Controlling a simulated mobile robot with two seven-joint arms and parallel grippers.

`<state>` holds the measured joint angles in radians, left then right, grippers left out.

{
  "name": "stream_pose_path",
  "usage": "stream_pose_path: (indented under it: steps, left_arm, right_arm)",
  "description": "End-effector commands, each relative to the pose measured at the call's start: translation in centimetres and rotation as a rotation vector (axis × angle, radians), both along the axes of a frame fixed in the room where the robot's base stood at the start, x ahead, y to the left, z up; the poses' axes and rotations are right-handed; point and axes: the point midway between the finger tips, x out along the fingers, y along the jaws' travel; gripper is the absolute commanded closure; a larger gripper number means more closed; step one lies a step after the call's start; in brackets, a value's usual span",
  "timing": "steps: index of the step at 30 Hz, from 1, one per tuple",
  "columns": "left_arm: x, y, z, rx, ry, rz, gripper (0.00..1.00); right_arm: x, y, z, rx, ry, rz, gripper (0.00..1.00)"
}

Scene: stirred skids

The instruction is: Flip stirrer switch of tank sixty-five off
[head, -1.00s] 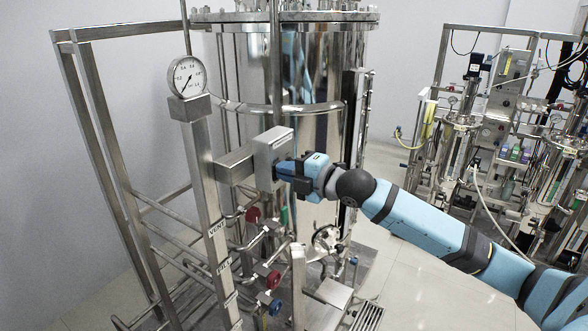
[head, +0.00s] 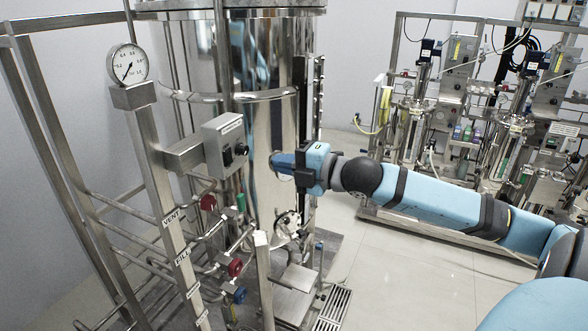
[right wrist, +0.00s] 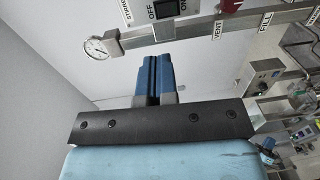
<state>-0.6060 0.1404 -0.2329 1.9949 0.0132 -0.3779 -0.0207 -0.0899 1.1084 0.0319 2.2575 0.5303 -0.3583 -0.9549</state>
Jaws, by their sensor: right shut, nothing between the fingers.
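The grey switch box (head: 223,132) is on a steel bracket in front of the big shiny tank (head: 275,130). Its right face carries small black switches (head: 241,149); their position is too small to tell. No tank number is legible. My left gripper is out of view.
A pressure gauge (head: 127,64) tops a steel post (head: 160,190) labelled VENT and FILL. Red valve knobs (head: 235,267) and a blue one (head: 239,295) are below the box. Another skid (head: 480,110) stands at the back right. The floor (head: 400,265) between is clear.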

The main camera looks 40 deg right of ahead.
Motion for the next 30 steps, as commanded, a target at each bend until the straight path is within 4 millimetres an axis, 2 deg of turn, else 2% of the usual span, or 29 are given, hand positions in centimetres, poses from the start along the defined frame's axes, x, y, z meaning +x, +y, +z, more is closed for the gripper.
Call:
stream_pose_path:
  steps: [9,30]
  left_arm:
    - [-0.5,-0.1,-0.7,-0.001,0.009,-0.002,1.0]
    - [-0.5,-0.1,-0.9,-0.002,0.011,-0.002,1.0]
  right_arm:
    - [-1.8,-0.8,0.1,0.0,0.001,-0.001,1.0]
    - [-2.0,-0.9,0.1,0.002,0.002,-0.001,1.0]
